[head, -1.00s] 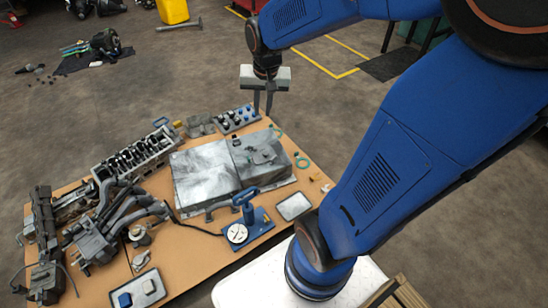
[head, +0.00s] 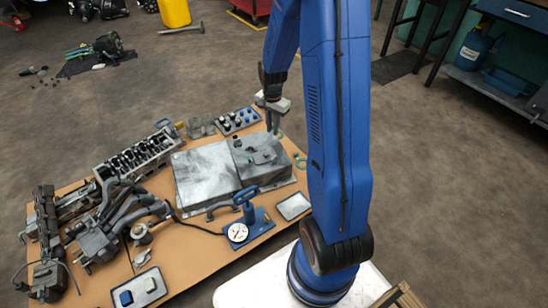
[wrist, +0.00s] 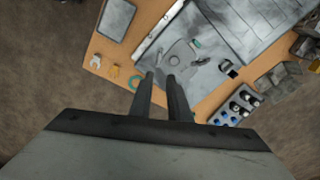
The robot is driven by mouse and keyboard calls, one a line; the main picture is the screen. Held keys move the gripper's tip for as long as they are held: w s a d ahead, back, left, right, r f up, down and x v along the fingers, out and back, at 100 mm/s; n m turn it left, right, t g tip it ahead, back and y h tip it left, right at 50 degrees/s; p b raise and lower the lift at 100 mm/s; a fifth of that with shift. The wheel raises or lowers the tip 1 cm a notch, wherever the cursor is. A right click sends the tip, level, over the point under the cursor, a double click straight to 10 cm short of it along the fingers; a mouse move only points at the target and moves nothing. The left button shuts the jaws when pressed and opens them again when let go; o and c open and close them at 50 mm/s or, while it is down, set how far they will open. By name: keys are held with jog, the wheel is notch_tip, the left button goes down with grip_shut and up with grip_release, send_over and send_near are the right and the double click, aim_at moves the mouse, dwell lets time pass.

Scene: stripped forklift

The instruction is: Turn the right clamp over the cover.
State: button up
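A grey metal box (head: 205,170) lies on the workbench. Its right part carries a flat plate with a small rounded cover (head: 262,157). In the wrist view the cover (wrist: 182,52) sits beyond my fingertips, with a small lever-like clamp (wrist: 201,61) beside it. A dark and white fitting (wrist: 230,69) is at the plate's edge; I cannot tell whether it is a clamp. My gripper (head: 273,131) is over the bench's far right side, near the box's back right corner. In the wrist view its two fingers (wrist: 160,76) are apart, with nothing between them.
A tray of blue and dark knobs (head: 238,120) stands behind the box. A blue gauge stand (head: 250,224) and an empty grey tray (head: 293,206) are in front. Green rings (head: 300,162) lie to the right. Engine parts (head: 95,225) fill the bench's left side.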

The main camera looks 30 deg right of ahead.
aim_at(273, 158)
notch_tip(273, 158, down, 18)
jog(key=shift+d+f, duration=0.1)
jog(key=shift+d, duration=0.05)
dwell(0.7)
jog(key=shift+c, duration=0.5)
grip_shut()
